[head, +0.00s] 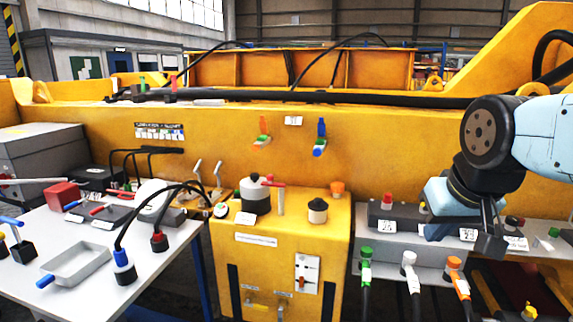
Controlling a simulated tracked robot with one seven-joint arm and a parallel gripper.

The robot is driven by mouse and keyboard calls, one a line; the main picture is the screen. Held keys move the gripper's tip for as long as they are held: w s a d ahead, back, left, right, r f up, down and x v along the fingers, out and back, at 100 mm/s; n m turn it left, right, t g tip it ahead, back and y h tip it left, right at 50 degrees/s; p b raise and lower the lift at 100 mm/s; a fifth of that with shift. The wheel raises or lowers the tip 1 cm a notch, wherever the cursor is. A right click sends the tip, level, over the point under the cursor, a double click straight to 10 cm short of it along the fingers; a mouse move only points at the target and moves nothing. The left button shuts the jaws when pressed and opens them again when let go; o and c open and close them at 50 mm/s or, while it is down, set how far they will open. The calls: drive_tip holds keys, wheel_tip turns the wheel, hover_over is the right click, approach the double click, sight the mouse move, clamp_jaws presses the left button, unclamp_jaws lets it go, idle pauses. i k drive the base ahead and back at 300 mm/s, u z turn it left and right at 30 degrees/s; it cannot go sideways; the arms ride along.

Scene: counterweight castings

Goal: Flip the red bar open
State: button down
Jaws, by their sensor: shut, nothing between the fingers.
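A short red bar (273,184) lies roughly level at the top of a pale upright post (281,202) on the yellow cabinet (232,262), beside a grey canister with a black lid (255,196). Other red parts show too, so I cannot be certain this is the task's bar. My gripper (488,245) hangs at the right, pointing down above the grey connector shelf. It is shut and empty, well to the right of the red bar and apart from it.
A white table (165,265) at left holds a grey tray (75,263), a red block (62,196) and cabled plugs. Green, white and orange connectors (454,264) stand at the grey shelf's front.

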sight(270, 177)
drive_tip(key=u, duration=0.15)
drive_tip(key=i, duration=1)
drive_tip(key=u, duration=0.65)
